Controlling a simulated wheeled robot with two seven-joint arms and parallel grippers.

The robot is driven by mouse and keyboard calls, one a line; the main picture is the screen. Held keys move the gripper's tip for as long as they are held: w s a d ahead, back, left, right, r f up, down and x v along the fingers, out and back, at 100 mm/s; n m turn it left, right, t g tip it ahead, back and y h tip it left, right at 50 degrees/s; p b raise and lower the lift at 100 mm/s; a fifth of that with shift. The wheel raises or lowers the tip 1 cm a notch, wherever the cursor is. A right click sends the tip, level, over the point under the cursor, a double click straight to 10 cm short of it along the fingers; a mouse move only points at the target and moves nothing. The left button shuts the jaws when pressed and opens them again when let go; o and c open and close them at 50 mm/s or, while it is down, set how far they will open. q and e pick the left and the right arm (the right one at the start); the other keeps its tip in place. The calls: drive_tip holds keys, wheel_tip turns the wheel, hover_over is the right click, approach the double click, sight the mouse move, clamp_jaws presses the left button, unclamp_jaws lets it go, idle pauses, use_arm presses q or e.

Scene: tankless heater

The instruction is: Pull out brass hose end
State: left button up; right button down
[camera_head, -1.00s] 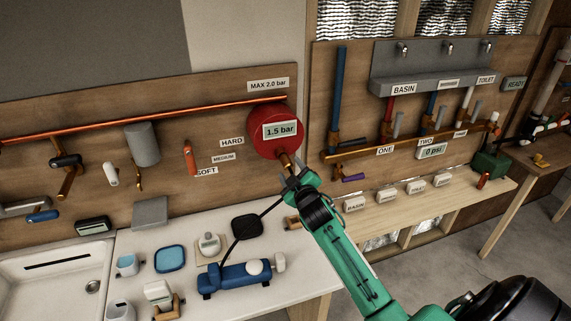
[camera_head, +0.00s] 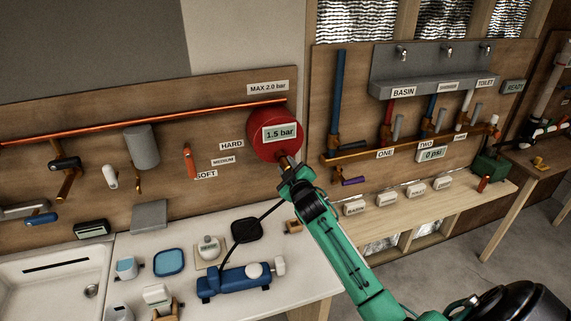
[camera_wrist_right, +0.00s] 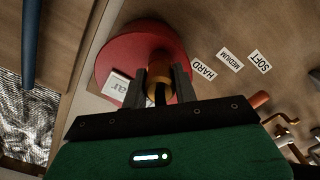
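The brass hose end (camera_head: 283,160) sits at the underside of the round red vessel (camera_head: 268,146), which carries a 1.5 bar display. A black hose (camera_head: 262,216) runs from the blue pump up to the area of my right gripper, where the arm hides its end. My right gripper (camera_head: 286,169) is at the brass piece. In the right wrist view its two fingers (camera_wrist_right: 160,86) stand on either side of the brass (camera_wrist_right: 158,65), close against it. Whether they press on it cannot be told. My left gripper is not in view.
The blue pump (camera_head: 233,279) stands on the white counter (camera_head: 196,231) with several small devices. A copper pipe (camera_head: 140,121) runs along the wooden panel above. HARD, MEDIUM and SOFT labels are to the left.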

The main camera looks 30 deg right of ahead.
drive_tip(key=shift+p+v, duration=0.4)
drive_tip(key=shift+v, duration=0.7)
idle(0.5)
drive_tip(key=shift+p+v, duration=0.95)
drive_tip(key=shift+v, duration=1.9)
